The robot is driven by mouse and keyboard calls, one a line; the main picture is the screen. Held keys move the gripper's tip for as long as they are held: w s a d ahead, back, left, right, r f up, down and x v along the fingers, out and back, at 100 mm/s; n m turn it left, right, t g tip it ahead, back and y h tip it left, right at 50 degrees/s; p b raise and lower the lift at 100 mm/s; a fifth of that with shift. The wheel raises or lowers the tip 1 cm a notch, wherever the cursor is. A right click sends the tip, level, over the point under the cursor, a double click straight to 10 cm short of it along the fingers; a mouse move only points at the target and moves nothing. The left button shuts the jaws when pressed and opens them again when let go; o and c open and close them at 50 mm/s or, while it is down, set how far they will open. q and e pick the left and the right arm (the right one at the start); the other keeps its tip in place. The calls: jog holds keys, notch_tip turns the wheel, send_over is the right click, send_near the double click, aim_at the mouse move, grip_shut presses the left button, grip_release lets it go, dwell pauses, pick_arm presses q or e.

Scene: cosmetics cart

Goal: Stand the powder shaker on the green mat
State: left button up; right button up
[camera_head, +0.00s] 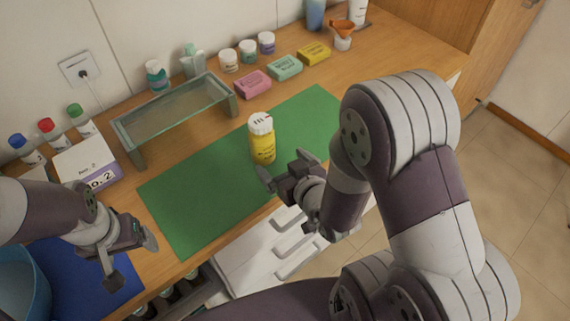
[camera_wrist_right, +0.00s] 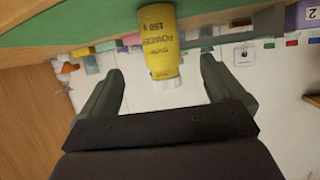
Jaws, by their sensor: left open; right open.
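The powder shaker (camera_head: 262,143) is a yellow bottle with a white cap, standing upright on the green mat (camera_head: 200,205). My right gripper (camera_head: 284,170) is open just in front of and to the right of it. In the right wrist view the picture is upside down, and the shaker (camera_wrist_right: 159,40) appears between the spread fingers, apart from both, with its base on the mat (camera_wrist_right: 70,32). My left gripper (camera_head: 131,262) is open and empty over the blue mat at the lower left.
A glass shelf (camera_head: 180,108) stands behind the mat. A white box (camera_head: 88,165) and several small bottles are at the left. Pink (camera_head: 252,84), mint (camera_head: 285,67) and yellow (camera_head: 314,52) boxes line the back. The mat around the shaker is clear.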

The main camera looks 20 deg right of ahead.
jog(key=shift+d+f+g, duration=0.1)
jog(key=shift+d+g, duration=0.25)
jog(key=shift+g, duration=0.35)
jog(key=s+d+r+m+g+h, duration=0.1)
jog(key=s+g, duration=0.7)
jog(key=g, duration=0.2)
jog(key=shift+s+d+r+m+h, duration=0.15)
jog(key=shift+s+d+m+h, duration=0.15)
jog(key=shift+s+d+h, duration=0.1)
